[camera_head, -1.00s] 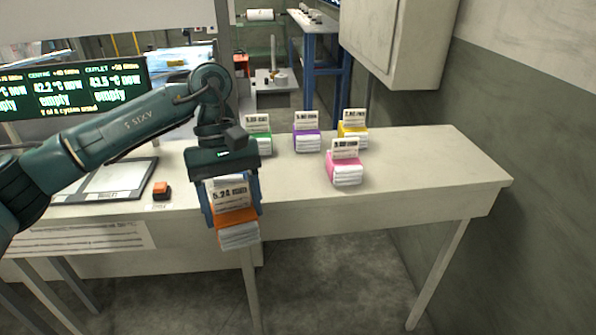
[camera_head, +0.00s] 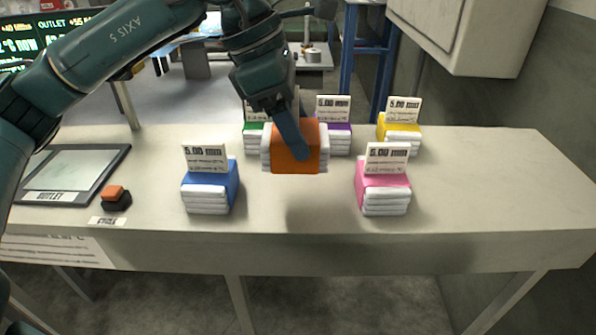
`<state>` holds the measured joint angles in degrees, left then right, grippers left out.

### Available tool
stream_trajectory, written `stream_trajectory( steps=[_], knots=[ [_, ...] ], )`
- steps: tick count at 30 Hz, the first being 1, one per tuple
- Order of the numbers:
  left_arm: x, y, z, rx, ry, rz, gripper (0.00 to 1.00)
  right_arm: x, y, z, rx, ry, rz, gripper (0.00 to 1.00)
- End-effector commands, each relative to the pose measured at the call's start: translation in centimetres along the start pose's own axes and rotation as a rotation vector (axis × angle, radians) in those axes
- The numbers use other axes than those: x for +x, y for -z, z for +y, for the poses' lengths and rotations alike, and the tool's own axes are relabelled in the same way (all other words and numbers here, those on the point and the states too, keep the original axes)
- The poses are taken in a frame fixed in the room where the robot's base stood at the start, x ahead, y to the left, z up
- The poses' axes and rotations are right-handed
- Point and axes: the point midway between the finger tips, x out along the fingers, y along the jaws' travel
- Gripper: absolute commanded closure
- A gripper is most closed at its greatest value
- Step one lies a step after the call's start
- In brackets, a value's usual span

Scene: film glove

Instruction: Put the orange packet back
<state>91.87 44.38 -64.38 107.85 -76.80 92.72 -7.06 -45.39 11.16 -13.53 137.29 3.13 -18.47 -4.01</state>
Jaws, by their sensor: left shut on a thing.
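The orange packet (camera_head: 296,150), an orange band around white folded layers, is in my left gripper (camera_head: 303,150). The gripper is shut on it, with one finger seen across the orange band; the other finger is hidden. The packet hangs above the table, with a shadow on the tabletop below and in front of it. It is between the blue packet (camera_head: 210,188) on the left and the pink packet (camera_head: 385,188) on the right, and partly covers the green packet (camera_head: 254,137) and purple packet (camera_head: 336,138) behind. My right gripper is not in view.
A yellow packet (camera_head: 400,130) stands at the back right. Several packets carry upright white cards. A flat panel (camera_head: 70,175) and a small orange-and-black block (camera_head: 116,197) lie at the left of the table (camera_head: 480,220). A wall cabinet (camera_head: 465,35) overhangs the back right.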

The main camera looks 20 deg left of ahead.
Motion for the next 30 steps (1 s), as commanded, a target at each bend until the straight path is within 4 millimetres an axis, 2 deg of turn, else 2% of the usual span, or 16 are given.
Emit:
stream_trajectory(
  steps=[1,8,14,26,27,30],
  knots=[
    [1.0,0.5,0.0,-0.002,0.001,0.001,0.66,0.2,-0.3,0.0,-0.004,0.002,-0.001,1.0],
    [3.2,1.4,0.0,0.0,0.001,0.001,0.66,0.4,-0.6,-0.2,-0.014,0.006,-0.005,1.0],
    [6.2,2.7,0.0,-0.002,0.001,0.001,0.66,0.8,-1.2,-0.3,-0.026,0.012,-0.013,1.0],
    [6.8,2.9,0.0,0.0,0.0,-0.001,0.66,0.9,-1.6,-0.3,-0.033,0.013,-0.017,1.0],
    [6.7,2.8,0.0,0.0,0.0,0.0,0.35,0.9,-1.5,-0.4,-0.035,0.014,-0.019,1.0],
    [6.7,2.8,0.0,0.0,0.0,0.0,0.26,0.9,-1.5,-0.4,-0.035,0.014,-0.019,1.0]
  ],
)
